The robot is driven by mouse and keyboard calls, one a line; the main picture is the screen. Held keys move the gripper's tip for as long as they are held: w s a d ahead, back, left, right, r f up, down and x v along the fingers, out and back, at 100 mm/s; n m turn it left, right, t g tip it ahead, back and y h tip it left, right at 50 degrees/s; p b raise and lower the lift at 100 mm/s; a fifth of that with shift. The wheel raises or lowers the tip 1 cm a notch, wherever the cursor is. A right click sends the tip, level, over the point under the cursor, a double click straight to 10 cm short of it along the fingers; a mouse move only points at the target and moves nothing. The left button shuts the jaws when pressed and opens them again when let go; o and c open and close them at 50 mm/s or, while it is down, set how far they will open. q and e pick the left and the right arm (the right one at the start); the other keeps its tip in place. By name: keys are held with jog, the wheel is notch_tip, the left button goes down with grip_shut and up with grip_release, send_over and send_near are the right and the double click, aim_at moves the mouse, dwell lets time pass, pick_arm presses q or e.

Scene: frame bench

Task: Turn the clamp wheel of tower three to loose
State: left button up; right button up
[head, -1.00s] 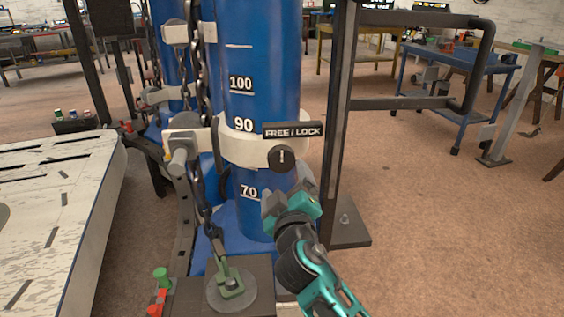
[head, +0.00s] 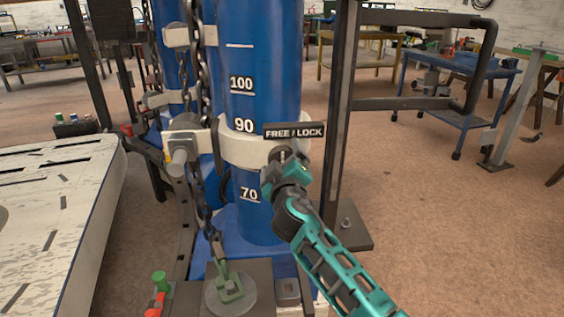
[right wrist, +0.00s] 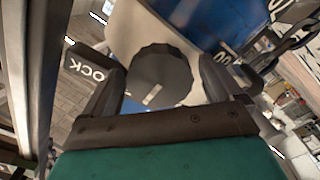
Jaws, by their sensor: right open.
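The blue tower (head: 258,75) stands upright with a white clamp collar (head: 235,150) around it near the 90 mark. A label reading FREE / LOCK (head: 294,130) sits on the collar, above the dark clamp wheel (head: 283,154). In the right wrist view the wheel (right wrist: 160,76) is a dark scalloped disc with a short pale mark near its lower edge. My right gripper (head: 283,165) is at the wheel, its open fingers (right wrist: 160,85) on either side of it. Whether they touch it I cannot tell. My gripper hides much of the wheel in the head view. My left gripper is not in view.
A chain (head: 196,80) hangs left of the tower, down to a green shackle (head: 230,288). A dark upright post (head: 338,130) stands close right of the collar. A pale slotted table (head: 60,220) is at the left. Floor at the right is open.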

jog(key=shift+c, duration=0.4)
jog(key=c, duration=0.9)
